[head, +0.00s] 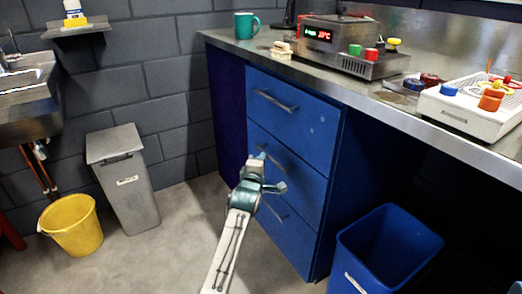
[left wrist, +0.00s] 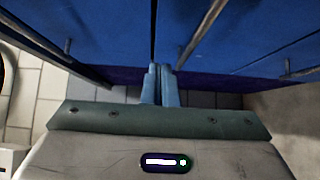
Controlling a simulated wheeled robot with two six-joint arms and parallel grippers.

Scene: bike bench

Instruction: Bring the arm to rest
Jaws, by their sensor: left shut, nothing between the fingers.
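My left gripper (head: 262,157) is in front of the blue drawer cabinet (head: 290,118), close to the middle drawer's handle in the head view. In the left wrist view its two blue fingers (left wrist: 160,84) are together with nothing between them. The cabinet's drawer fronts (left wrist: 240,30) fill the top of that view. All three drawers look closed. I cannot tell whether the fingertips touch the cabinet. My right gripper does not show.
A metal worktop (head: 350,82) above holds a teal mug (head: 246,25), a device with a red display (head: 335,42) and a white tray (head: 470,106). A blue bin (head: 385,245), a grey bin (head: 124,180) and a yellow bucket (head: 70,225) stand on the floor. Floor between is clear.

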